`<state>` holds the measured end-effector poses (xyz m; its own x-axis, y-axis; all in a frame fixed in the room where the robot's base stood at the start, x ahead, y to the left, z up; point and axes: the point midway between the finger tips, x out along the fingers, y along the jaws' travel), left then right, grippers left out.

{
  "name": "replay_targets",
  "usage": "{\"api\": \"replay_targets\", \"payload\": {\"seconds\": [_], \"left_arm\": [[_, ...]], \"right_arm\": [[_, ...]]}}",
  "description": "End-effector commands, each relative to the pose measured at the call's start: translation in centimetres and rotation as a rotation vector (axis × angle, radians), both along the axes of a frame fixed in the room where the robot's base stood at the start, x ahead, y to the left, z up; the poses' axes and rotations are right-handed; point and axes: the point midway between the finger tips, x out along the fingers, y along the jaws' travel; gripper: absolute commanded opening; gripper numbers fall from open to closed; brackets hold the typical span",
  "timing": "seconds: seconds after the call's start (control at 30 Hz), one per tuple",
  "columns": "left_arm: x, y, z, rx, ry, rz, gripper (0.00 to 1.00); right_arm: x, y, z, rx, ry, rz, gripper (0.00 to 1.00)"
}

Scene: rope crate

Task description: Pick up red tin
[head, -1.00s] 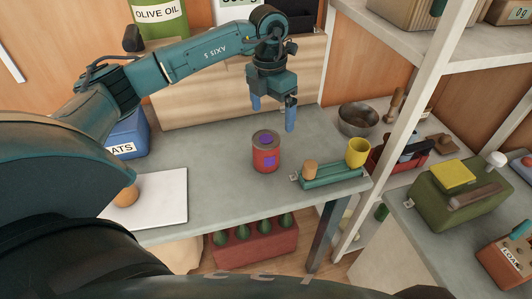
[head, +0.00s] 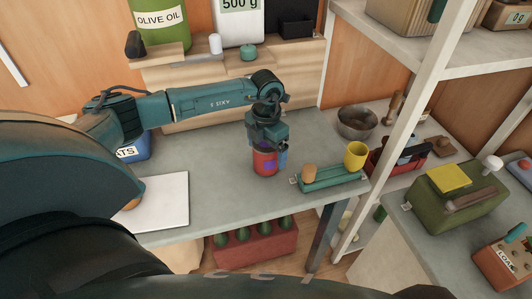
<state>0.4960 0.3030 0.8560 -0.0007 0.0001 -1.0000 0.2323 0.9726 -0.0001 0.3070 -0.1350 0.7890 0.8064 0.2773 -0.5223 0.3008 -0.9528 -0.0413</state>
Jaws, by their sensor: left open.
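The red tin (head: 264,166) with purple patches stands upright on the grey table (head: 222,184). My left gripper (head: 267,150) has come down over the tin from above and hides its top. Its blue fingers are open; one shows at the tin's right side, and the other is mostly hidden. I cannot tell whether the fingers touch the tin. My right gripper is not in view.
A green tray (head: 333,179) with a yellow cup (head: 355,154) and a tan cylinder (head: 309,172) stands close to the tin's right. A metal bowl (head: 357,121) is behind it. A white board (head: 165,203) lies at left. A pale shelf post (head: 398,120) rises at right.

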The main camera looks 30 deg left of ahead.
Motion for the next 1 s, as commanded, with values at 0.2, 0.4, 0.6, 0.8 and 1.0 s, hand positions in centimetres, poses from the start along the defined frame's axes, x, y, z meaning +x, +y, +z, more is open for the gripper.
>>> {"api": "replay_targets", "payload": {"seconds": [0.2,0.4,0.6,0.8,1.0], "left_arm": [[0.0,0.01,-0.66,0.0,-0.001,-0.001,0.92],[0.01,0.0,-0.63,0.0,-0.001,-0.001,0.83],[0.02,0.0,-0.6,0.0,-0.001,-0.001,0.66],[0.02,0.0,-0.59,0.0,-0.001,-0.001,0.5],[0.02,0.01,-0.58,0.0,-0.001,-0.001,0.34]], "right_arm": [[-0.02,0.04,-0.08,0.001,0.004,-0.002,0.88],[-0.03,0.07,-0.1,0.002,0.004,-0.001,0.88],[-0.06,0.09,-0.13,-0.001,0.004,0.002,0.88],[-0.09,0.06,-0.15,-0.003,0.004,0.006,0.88],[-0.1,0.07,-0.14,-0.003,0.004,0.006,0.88]]}}
